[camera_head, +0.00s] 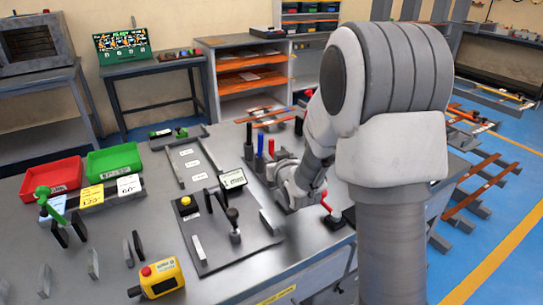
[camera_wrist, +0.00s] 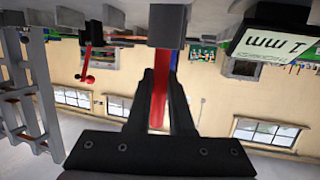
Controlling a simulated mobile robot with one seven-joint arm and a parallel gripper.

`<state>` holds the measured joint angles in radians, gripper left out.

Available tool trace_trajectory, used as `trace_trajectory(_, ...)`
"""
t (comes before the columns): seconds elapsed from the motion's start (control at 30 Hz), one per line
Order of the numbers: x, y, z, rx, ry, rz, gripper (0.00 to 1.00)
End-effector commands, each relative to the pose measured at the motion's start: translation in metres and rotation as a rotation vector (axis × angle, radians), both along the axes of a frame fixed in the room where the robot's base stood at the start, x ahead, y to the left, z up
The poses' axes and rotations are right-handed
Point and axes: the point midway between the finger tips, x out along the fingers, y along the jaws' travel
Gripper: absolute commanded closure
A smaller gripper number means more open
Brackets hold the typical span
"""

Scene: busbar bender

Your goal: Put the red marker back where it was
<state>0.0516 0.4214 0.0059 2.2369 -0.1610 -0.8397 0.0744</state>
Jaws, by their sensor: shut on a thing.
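The red marker (camera_head: 271,148) is upright at the end of the row beside the blue marker (camera_head: 260,142), in front of my arm. My gripper (camera_head: 281,158) is at it from the right. In the wrist view, my gripper's dark fingers (camera_wrist: 162,75) are shut on the red marker (camera_wrist: 158,98). The marker's end meets a grey block (camera_wrist: 168,25), which looks like its holder; I cannot tell whether it is fully seated. The lower part of the marker is partly hidden in the head view.
A small display (camera_head: 232,179) reading "1 mm" stands left of the markers. A red-handled lever (camera_head: 326,201) is right of my gripper. Red (camera_head: 52,177) and green (camera_head: 114,160) bins stand at left.

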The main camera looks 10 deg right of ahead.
Motion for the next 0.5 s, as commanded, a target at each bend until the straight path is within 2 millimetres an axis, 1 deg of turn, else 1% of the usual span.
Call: trace_trajectory(0.5, 0.0001, 0.0000, -0.0093, 0.000, 0.000, 0.000, 1.00)
